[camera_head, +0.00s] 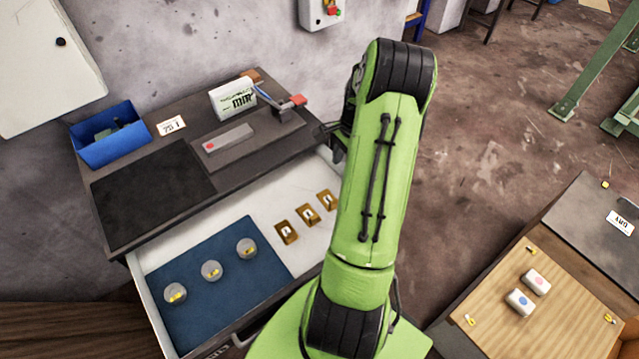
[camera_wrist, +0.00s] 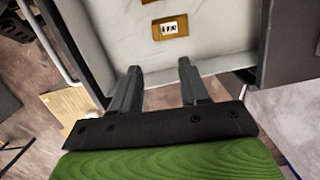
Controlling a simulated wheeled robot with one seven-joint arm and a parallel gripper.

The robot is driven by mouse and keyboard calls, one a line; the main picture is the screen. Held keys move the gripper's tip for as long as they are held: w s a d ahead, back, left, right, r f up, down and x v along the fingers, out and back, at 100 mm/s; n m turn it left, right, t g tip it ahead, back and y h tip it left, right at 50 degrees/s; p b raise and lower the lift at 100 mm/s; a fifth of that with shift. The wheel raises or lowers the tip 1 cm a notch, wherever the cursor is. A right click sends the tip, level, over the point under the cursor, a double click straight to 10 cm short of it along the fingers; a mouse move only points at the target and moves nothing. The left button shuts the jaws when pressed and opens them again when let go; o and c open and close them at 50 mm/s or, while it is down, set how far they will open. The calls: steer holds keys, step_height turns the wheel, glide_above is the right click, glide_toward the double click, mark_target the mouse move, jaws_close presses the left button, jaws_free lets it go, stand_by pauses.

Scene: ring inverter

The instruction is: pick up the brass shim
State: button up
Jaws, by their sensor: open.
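Three brass-coloured plates with pale labelled centres lie in a row on the white floor of the open drawer: a front-left plate (camera_head: 286,232), a middle plate (camera_head: 307,215) and a far-right plate (camera_head: 327,199). I cannot tell from their labels which is the brass shim. In the wrist view one brass plate (camera_wrist: 158,29) lies ahead of the fingertips, and the edge of another shows at the top. My gripper (camera_wrist: 159,68) is open and empty, its two fingers apart near the drawer's edge, not touching any plate. In the head view my arm hides most of the gripper.
A blue mat (camera_head: 215,290) with three clear round containers (camera_head: 211,270) fills the drawer's left part. The dark bench top (camera_head: 150,195) above holds a blue bin (camera_head: 110,135) and a grey block. A wooden board (camera_head: 560,300) with two white blocks stands at right.

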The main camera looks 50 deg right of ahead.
mark_target(334, 201)
steer(key=a+f, duration=0.1)
steer(key=f, duration=0.4)
steer(key=a+f, duration=0.1)
steer(key=f, duration=0.9)
steer(key=shift+a, duration=0.4)
steer(key=shift+r, duration=0.1)
jaws_close()
